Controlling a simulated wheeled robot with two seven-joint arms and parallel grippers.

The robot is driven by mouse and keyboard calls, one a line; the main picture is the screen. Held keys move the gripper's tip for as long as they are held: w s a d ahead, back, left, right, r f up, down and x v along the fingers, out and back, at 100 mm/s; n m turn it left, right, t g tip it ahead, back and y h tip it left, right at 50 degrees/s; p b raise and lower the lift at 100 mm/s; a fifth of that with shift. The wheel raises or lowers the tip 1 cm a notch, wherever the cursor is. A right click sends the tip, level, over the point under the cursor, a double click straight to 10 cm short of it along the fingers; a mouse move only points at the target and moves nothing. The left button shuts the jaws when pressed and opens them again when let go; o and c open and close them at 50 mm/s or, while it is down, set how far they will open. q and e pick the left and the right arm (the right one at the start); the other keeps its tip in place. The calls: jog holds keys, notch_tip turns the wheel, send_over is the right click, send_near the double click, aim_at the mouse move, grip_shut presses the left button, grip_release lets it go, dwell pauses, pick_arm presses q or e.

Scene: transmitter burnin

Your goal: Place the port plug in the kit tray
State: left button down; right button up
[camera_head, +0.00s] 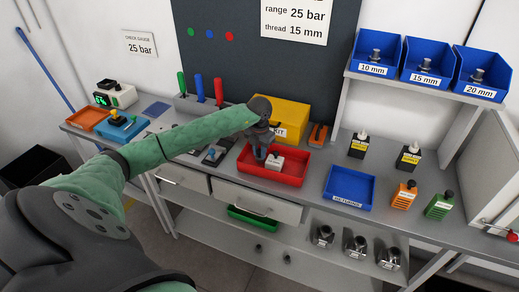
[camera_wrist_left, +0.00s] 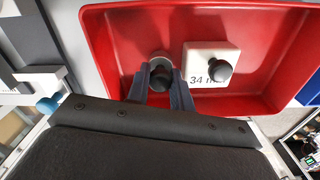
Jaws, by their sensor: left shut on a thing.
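A red tray (camera_head: 287,178) sits on the bench below the end of my left arm; it fills much of the left wrist view (camera_wrist_left: 275,20). My left gripper (camera_head: 261,155) reaches down into its left part. In the left wrist view, the left gripper (camera_wrist_left: 160,88) is shut on a small plug (camera_wrist_left: 160,64) with a round grey disc and a dark knob. I cannot tell whether the plug touches the tray floor. A white block (camera_head: 274,162) with a black knob and a "34" marking lies beside it. My right gripper is out of view.
A yellow box (camera_head: 285,117) with a partly hidden label reading "KIT" stands behind the red tray. A blue tray (camera_head: 348,188) is to the right, and small bottles (camera_head: 357,146) stand behind it. A block with a blue knob (camera_head: 213,154) is to the left.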

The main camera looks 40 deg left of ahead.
pick_arm(q)
jog(key=shift+f, duration=0.15)
jog(key=shift+f, duration=0.1)
jog(key=c, duration=1.5)
grip_release()
